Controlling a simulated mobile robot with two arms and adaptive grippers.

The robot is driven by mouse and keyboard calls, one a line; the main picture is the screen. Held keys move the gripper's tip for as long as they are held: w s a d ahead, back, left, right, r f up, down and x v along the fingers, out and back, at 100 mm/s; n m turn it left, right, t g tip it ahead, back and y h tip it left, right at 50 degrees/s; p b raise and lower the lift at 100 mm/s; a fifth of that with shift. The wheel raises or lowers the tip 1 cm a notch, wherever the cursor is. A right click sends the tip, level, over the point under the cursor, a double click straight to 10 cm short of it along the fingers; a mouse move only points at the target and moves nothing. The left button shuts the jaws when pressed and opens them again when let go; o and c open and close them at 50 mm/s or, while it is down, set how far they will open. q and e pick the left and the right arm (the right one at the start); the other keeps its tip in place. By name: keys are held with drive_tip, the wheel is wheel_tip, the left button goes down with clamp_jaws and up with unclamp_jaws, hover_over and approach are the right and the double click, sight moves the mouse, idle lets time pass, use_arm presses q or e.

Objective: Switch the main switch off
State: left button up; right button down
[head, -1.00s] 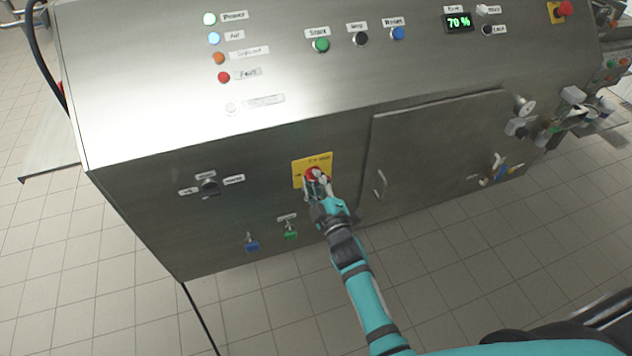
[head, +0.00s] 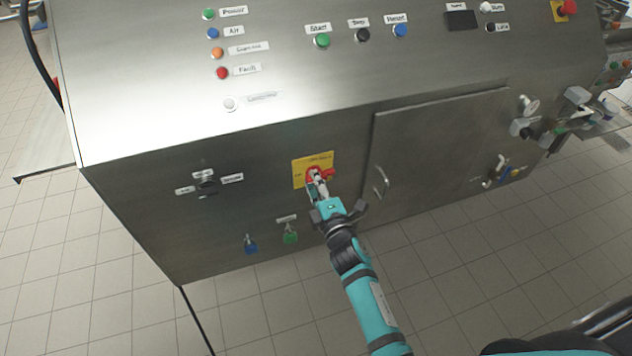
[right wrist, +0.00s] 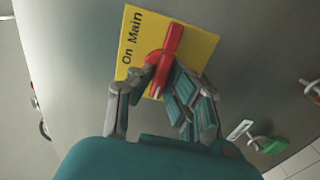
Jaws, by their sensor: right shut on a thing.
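The main switch is a red rotary handle (head: 327,173) on a yellow plate (head: 299,170) on the front of the steel cabinet. Its handle lies roughly level in the head view, its free end to the right. In the right wrist view the red handle (right wrist: 171,45) stands upright in the picture, on the yellow plate (right wrist: 200,42) lettered "On" and "Main". My right gripper (head: 317,185) is shut on the handle; its fingers (right wrist: 155,85) hide the handle's lower part. My left gripper is not in view.
A door with a handle (head: 380,183) is close on the right. The display (head: 461,20) is dark. Tiled floor lies in front.

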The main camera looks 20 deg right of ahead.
drive_tip(key=shift+f, duration=0.1)
idle(0.3)
drive_tip(key=c, duration=1.3)
unclamp_jaws()
drive_tip(key=shift+c, duration=0.2)
drive_tip(key=s, duration=0.7)
drive_tip(key=shift+s, duration=0.3)
drive_tip(key=shift+d, duration=0.1)
